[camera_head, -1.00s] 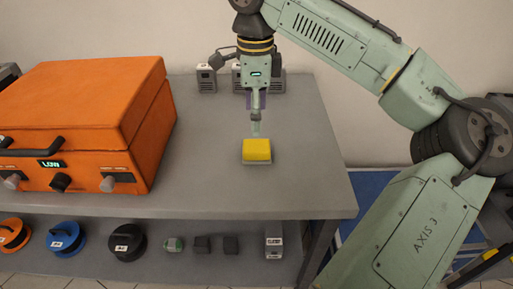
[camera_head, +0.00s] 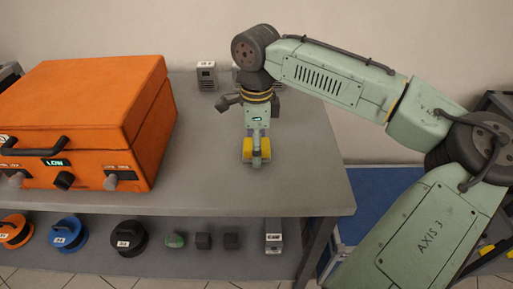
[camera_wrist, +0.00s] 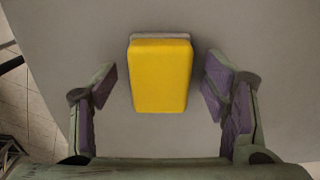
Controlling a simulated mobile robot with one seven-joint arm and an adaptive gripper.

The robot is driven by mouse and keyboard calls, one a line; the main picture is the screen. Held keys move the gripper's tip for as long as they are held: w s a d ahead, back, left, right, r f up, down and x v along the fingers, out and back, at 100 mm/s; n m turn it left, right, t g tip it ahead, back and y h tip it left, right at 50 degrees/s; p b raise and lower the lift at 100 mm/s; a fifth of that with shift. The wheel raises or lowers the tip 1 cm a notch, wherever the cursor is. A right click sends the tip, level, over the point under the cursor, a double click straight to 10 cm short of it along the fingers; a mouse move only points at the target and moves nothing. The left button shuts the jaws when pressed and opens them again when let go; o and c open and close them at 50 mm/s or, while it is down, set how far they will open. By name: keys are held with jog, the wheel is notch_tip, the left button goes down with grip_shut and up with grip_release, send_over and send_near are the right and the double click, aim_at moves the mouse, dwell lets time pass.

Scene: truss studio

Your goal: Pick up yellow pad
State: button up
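The yellow pad (camera_wrist: 161,78) lies on the grey table (camera_head: 190,185), with a pale strip along its far edge in the wrist view. In the head view the pad (camera_head: 247,149) is partly hidden behind my gripper (camera_head: 257,158). In the wrist view my gripper (camera_wrist: 160,92) is open, with one purple-lined finger on each side of the pad. Gaps show between both fingers and the pad, so neither is seen touching it. I cannot tell the exact height of the fingertips above the table.
A large orange case (camera_head: 85,120) stands on the table to the left. Small grey boxes (camera_head: 207,76) stand at the back by the wall. A lower shelf (camera_head: 190,262) holds discs and small blocks. The table is clear around the pad.

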jog(key=c, duration=1.2)
jog(key=shift+r, duration=0.15)
jog(key=shift+r, duration=0.6)
notch_tip(320, 180, up, 2)
jog(key=shift+r+b, duration=0.1)
jog(key=shift+b, duration=0.35)
jog(key=s+a+r+b, duration=0.1)
jog(key=s+a, duration=0.3)
jog(key=s, duration=1.1)
jog(key=shift+s+r+b, duration=0.15)
jog(key=shift+s+b, duration=0.1)
jog(key=shift+b, duration=0.55)
jog(key=shift+a, duration=0.1)
